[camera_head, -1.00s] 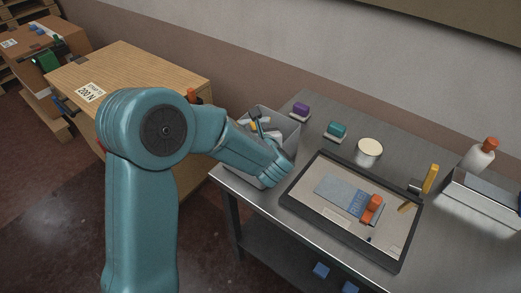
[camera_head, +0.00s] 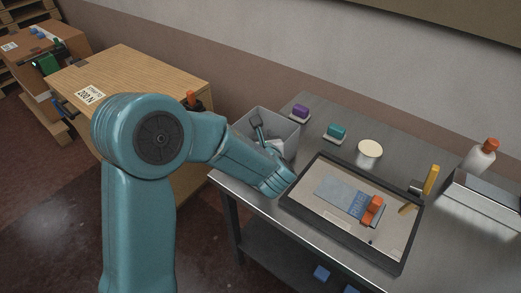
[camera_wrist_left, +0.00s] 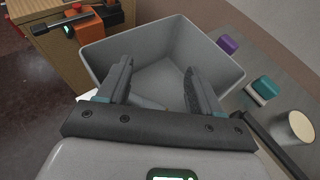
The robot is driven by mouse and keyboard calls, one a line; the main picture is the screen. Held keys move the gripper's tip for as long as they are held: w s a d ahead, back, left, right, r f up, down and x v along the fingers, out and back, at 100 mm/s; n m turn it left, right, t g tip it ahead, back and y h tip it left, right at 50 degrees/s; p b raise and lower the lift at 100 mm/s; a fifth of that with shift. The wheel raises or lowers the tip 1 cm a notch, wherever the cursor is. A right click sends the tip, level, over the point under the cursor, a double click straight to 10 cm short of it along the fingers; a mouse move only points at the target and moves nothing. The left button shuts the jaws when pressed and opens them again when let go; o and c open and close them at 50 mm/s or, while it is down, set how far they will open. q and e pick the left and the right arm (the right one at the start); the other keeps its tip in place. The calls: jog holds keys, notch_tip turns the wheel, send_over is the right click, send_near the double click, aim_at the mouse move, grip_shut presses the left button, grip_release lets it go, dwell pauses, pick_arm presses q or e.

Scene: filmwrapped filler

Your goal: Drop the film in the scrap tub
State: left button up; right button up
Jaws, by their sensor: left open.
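The grey scrap tub (camera_head: 290,133) stands at the left end of the metal bench, beyond my left forearm. In the left wrist view its open mouth and inner wall (camera_wrist_left: 205,45) lie around and beyond my fingers. My left gripper (camera_wrist_left: 157,75) is open, with a wide gap between its two dark fingers. In the head view the left gripper (camera_head: 262,132) shows over the tub, partly hidden by its own wrist. A pale strip (camera_wrist_left: 147,103) shows low between the fingers; I cannot tell whether it is film. The near part of the tub's floor is hidden by my gripper.
A black-framed tray (camera_head: 290,206) holds a blue-grey printed sheet (camera_head: 340,193) and an orange piece (camera_head: 373,209). A purple block (camera_head: 300,111), a teal block (camera_head: 336,131) and a cream-topped round pot (camera_head: 369,150) stand behind. A white bottle (camera_head: 481,160) stands at right.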

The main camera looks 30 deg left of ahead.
pick_arm(q)
jog(key=v, duration=1.4)
jog(key=shift+s, duration=0.1)
jog(key=s+d+f+n+g+h, duration=0.15)
jog(key=s+f+g, duration=0.25)
jog(key=f, duration=0.4)
jog(key=s+f+n+g+h, duration=0.2)
jog(key=s+f+n+g, duration=0.1)
jog(key=f, duration=0.5)
jog(key=s+d+f+n+g+h, duration=0.5)
jog(key=s+d+f+n+h, duration=0.55)
jog(key=f+n, duration=0.55)
jog(key=n, duration=0.2)
jog(key=w+f+n+t, duration=0.1)
jog(key=n, duration=0.2)
jog(key=a+f+n+t, duration=0.1)
jog(key=f+n, duration=0.1)
jog(key=n, duration=0.2)
jog(key=shift+w+f+y, duration=0.15)
jog(key=shift+w+y, duration=0.25)
